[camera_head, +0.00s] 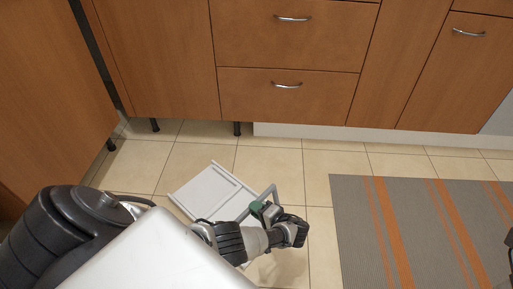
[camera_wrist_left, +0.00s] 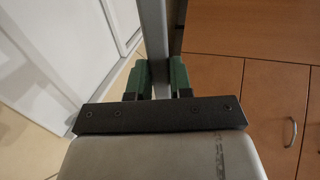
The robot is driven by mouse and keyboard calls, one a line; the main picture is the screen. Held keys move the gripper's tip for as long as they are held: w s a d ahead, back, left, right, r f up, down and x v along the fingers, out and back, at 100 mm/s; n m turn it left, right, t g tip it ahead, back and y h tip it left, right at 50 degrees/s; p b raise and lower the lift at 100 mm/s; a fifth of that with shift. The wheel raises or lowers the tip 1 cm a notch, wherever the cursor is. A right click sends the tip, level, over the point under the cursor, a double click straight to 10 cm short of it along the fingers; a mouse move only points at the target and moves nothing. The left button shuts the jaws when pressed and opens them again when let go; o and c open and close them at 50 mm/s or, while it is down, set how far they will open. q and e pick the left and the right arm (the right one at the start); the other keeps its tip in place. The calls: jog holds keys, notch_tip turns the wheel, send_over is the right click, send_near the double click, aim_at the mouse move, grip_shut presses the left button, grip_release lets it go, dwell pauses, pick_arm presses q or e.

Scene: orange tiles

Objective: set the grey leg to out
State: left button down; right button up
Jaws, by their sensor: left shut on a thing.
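A pale grey-white folding piece with a flat framed panel (camera_head: 210,191) lies low over the tiled floor. Its grey leg (camera_head: 270,191) is a thin bar at the panel's right side, standing out at an angle from it. My left gripper (camera_head: 263,210) has green finger pads and is shut on this leg. In the left wrist view the leg (camera_wrist_left: 153,30) runs up from between the green pads of the gripper (camera_wrist_left: 158,80), and the white panel (camera_wrist_left: 65,50) is to the left. My arm hides the panel's near part.
Wooden cabinets with drawers (camera_head: 288,95) stand behind, on short black legs (camera_head: 237,128). A grey and orange striped rug (camera_head: 410,230) lies to the right. Bare tiles (camera_head: 300,160) lie between the panel, cabinets and rug.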

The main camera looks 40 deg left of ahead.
pick_arm(q)
jog(key=shift+w+r, duration=0.1)
dwell(0.5)
jog(key=c, duration=1)
grip_release()
jog(key=shift+d, duration=0.1)
jog(key=p+v, duration=0.1)
jog(key=v, duration=0.9)
jog(key=shift+d, duration=0.25)
